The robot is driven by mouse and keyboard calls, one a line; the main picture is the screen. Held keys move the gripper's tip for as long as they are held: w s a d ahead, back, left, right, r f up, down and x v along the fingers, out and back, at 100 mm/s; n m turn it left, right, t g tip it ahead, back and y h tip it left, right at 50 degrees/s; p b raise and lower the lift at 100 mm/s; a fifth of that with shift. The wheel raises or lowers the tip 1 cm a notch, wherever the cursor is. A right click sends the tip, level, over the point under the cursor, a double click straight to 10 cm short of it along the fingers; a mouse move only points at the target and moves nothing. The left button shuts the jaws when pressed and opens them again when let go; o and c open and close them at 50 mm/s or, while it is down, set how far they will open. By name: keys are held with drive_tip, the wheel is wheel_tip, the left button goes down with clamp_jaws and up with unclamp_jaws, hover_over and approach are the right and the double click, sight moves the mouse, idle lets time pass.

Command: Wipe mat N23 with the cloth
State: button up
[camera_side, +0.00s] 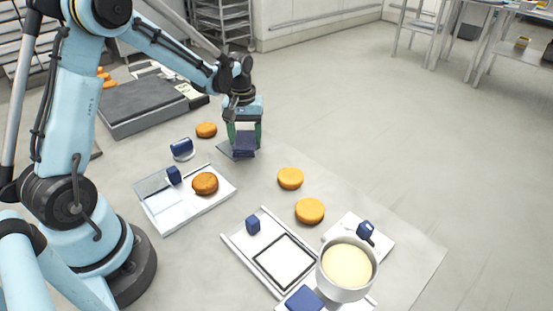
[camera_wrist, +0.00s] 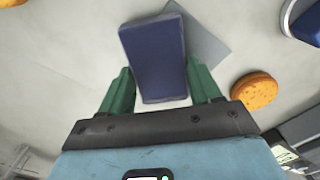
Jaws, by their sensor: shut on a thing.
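My gripper (camera_side: 245,136) is shut on a folded dark blue cloth (camera_side: 244,151), low at the far side of the work surface. In the wrist view the cloth (camera_wrist: 157,58) sits between the two green fingers. A thin grey square mat (camera_side: 226,151) lies under and beside the cloth; it also shows in the wrist view (camera_wrist: 208,45), partly hidden by the cloth. I cannot tell whether the cloth touches the mat. No label N23 is readable.
Orange rounds (camera_side: 290,178) lie nearby, one (camera_side: 206,130) close left of the mat. A blue cylinder (camera_side: 181,147) is left too. A clear-sided tray (camera_side: 160,216), a framed tray (camera_side: 238,249) and a cream-filled pot (camera_side: 345,290) stand nearer. A grey slab (camera_side: 150,110) is behind left.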

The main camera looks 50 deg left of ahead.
sight(237, 131)
drive_tip(key=shift+a, duration=0.15)
drive_tip(key=shift+a+f, duration=0.15)
drive_tip(key=shift+a, duration=1.65)
drive_tip(key=shift+s, duration=0.15)
drive_tip(key=shift+s, duration=1.15)
drive_tip(key=shift+d, duration=0.2)
